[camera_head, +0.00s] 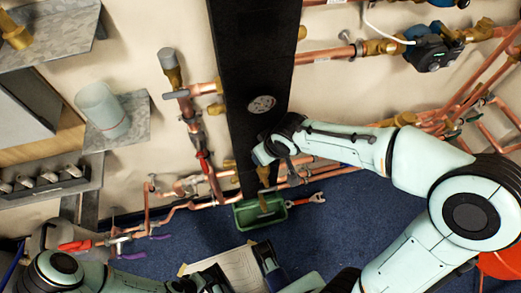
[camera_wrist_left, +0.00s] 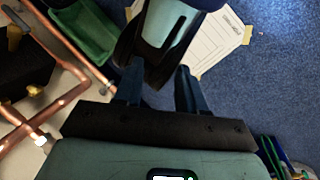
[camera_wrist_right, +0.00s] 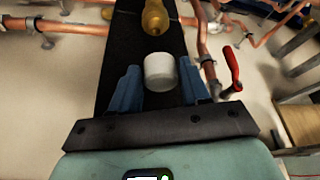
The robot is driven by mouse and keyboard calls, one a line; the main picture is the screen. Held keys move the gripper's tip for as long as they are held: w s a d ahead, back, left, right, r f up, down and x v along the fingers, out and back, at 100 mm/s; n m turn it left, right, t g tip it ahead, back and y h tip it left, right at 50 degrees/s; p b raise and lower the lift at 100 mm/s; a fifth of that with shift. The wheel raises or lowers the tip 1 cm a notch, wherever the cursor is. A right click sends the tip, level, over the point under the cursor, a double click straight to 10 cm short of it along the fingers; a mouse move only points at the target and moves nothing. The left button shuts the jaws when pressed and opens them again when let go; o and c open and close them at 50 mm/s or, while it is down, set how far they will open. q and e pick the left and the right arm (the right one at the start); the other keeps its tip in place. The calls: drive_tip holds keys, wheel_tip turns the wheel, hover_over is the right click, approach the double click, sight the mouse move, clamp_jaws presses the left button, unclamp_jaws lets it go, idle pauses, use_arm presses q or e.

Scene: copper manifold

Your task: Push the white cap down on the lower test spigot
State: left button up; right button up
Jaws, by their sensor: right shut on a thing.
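The white cap (camera_wrist_right: 160,72) is between the two fingers of my right gripper (camera_wrist_right: 160,88) in the right wrist view. The gripper is shut on it. A brass fitting (camera_wrist_right: 154,18) stands beyond the cap against the black panel, with a gap between them in the picture. In the head view my right gripper (camera_head: 262,153) is at the lower part of the panel, with brass (camera_head: 263,174) just below it. My left gripper (camera_wrist_left: 160,92) is open and empty, low over the floor.
A green tray (camera_head: 240,217) sits on the blue carpet below the panel, with a red wrench (camera_head: 312,199) beside it. Copper pipes (camera_head: 210,178) run left and right of the black panel (camera_head: 245,60). A paper sheet (camera_wrist_left: 215,38) lies near my left gripper.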

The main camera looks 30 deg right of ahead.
sight(265, 169)
use_arm(q)
drive_tip(key=shift+f, duration=0.1)
use_arm(e)
drive_tip(key=shift+s+f, duration=0.1)
drive_tip(key=shift+s, duration=0.05)
drive_tip(key=shift+f+b, duration=0.35)
use_arm(q)
drive_tip(key=w+a+f+t+y+b, duration=0.1)
drive_tip(key=w+a+f+b, duration=0.1)
drive_tip(key=w+f, duration=0.2)
drive_tip(key=shift+w+a+t+b, duration=0.35)
drive_tip(key=shift+w+t+b, duration=0.05)
drive_tip(key=shift+w, duration=0.3)
use_arm(e)
drive_tip(key=shift+f, duration=1.85)
use_arm(q)
drive_tip(key=shift+f+b, duration=0.9)
drive_tip(key=shift+f, duration=0.15)
use_arm(e)
drive_tip(key=shift+f, duration=1.05)
drive_tip(key=o, duration=1.1)
